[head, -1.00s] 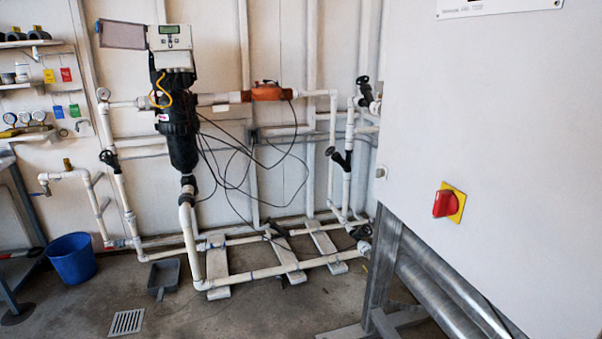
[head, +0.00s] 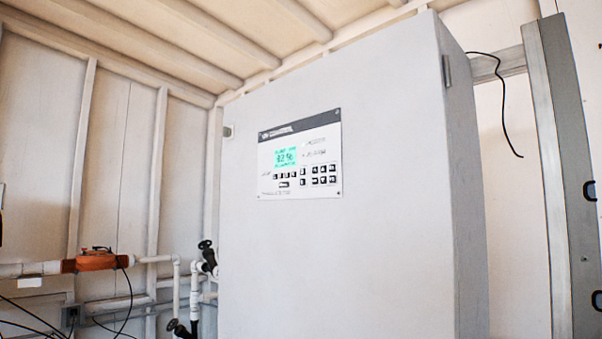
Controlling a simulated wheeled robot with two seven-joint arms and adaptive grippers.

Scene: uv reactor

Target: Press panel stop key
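The control panel (head: 300,160) is a white plate with a dark header, set high on the front of a large light-grey cabinet (head: 370,240). Its lit green display (head: 286,157) shows digits that look like 82 and a unit. Rows of small black keys (head: 318,176) lie below and to the right of the display. The key labels are too small to read, so I cannot tell which one is the stop key. Neither of my grippers shows in the head view.
White pipes with black valves (head: 206,255) stand just left of the cabinet. An orange pipe fitting (head: 95,261) with hanging black cables is at the lower left. A grey metal post (head: 562,170) rises at the right. The space in front of the panel looks clear.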

